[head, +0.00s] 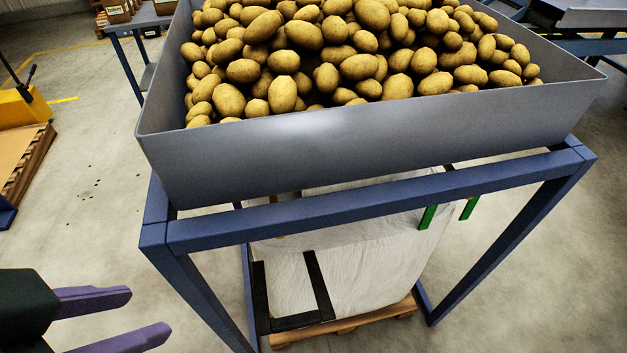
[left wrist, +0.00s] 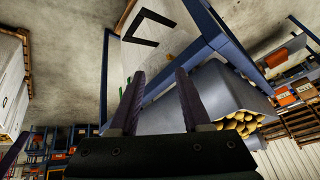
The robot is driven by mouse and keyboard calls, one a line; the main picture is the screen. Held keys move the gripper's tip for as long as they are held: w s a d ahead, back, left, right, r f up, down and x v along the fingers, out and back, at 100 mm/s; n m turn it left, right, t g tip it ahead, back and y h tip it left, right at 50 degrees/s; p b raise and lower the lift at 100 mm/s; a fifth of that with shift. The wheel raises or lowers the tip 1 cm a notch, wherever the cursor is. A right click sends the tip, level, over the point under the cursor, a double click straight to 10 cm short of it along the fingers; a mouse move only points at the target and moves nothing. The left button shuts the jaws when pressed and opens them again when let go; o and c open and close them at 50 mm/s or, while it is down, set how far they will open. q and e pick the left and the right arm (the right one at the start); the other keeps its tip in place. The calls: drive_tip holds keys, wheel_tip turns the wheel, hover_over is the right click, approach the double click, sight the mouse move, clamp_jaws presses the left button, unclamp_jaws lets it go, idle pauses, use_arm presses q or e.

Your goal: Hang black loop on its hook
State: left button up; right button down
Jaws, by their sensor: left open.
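The black loop (head: 319,284) is a flat U-shaped strap hanging down the near face of the white bulk bag (head: 372,275), under the hopper. It also shows as a black angle on the bag in the left wrist view (left wrist: 151,36). My left gripper (head: 148,313) is open and empty at the lower left of the head view, outside the blue frame and well apart from the loop. Its two purple fingers also show in the left wrist view (left wrist: 158,80). I cannot make out the loop's hook. A purple piece at the left wrist view's lower left may be my right gripper.
A grey hopper (head: 360,140) full of potatoes stands on a blue frame (head: 370,198), whose front bar and legs surround the bag. Green straps (head: 427,217) hang at the right. The bag stands on a wooden pallet (head: 345,327).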

use_arm(q)
drive_tip(key=w+d+f+m+t+h+b, duration=0.15)
drive_tip(key=f+m+b, duration=0.25)
drive_tip(key=f+b, duration=0.75)
drive_tip(key=w+d+f+m+t+h+b, duration=0.1)
drive_tip(key=w+d+f+m+t+b, duration=0.25)
drive_tip(key=f+b, duration=0.8)
drive_tip(key=m+t+h+b, duration=0.25)
drive_tip(key=m+b, duration=0.45)
drive_tip(key=b, duration=0.7)
approach(302, 313)
drive_tip(key=shift+w+a+f+h, duration=0.1)
drive_tip(key=shift+w+f+h, duration=0.4)
drive_tip(key=shift+f, duration=0.4)
drive_tip(key=shift+w+b, duration=0.1)
drive_tip(key=shift+b, duration=0.25)
drive_tip(key=shift+w, duration=0.25)
drive_tip(key=b+x, duration=0.2)
drive_tip(key=x, duration=0.7)
drive_tip(key=shift+w+d+r, duration=0.1)
drive_tip(key=shift+w+d, duration=0.05)
drive_tip(key=shift+d, duration=0.15)
clamp_jaws()
